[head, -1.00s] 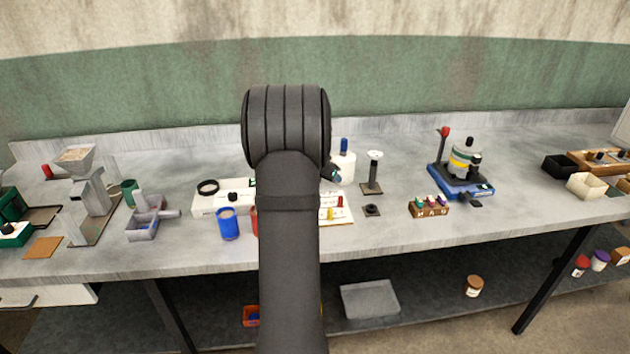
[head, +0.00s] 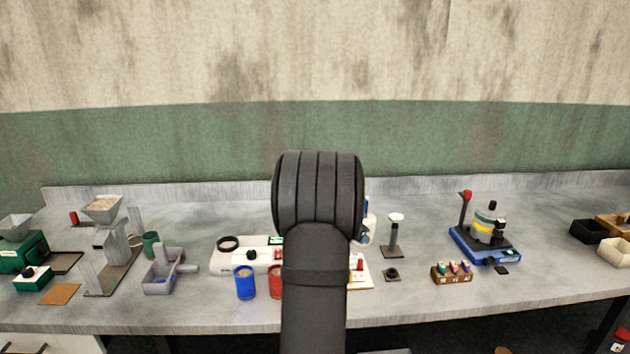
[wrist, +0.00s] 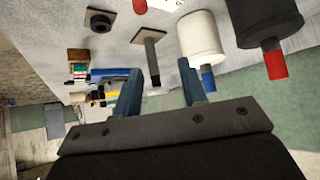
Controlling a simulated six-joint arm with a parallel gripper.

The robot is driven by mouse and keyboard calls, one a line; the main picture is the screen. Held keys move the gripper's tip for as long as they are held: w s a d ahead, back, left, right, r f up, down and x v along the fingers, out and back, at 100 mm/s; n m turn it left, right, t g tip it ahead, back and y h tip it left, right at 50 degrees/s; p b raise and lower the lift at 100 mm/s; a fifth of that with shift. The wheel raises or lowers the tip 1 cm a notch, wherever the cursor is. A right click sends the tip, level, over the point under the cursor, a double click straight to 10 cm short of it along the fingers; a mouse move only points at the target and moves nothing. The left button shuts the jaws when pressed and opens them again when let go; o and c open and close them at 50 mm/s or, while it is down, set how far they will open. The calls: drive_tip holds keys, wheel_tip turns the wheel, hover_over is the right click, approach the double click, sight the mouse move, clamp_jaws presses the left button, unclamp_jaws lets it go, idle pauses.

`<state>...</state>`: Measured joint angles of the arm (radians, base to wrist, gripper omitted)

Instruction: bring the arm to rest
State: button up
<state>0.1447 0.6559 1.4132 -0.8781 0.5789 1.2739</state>
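My dark arm (head: 315,240) rises in the middle of the head view, its thick rounded joint in front of the bench. My gripper (wrist: 163,88) shows in the wrist view with its two blue-grey fingers apart and nothing between them. A dark post on a square base (wrist: 150,38) shows beyond the gap, apart from the fingers as far as I can tell. In the head view the arm hides the gripper's fingertips.
The grey bench (head: 200,305) holds a white device (head: 235,258), a blue cup (head: 245,283), a red cup (head: 276,283), a post stand (head: 393,238), a small vial rack (head: 452,272) and a blue-based machine (head: 486,240). A white cylinder (wrist: 200,38) stands near the fingers.

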drive_tip(key=w+a+f, duration=0.3)
drive_tip(key=a, duration=0.1)
drive_tip(key=w+a+f, duration=0.2)
drive_tip(key=a, duration=0.1)
drive_tip(key=shift+w+f, duration=0.3)
drive_tip(key=shift+w, duration=0.05)
drive_tip(key=f, duration=0.3)
drive_tip(key=shift+w+a+f, duration=0.15)
drive_tip(key=shift+w+f, duration=0.05)
drive_tip(key=shift+f, duration=0.6)
drive_tip(key=shift+d+r, duration=0.15)
drive_tip(key=shift+d, duration=0.5)
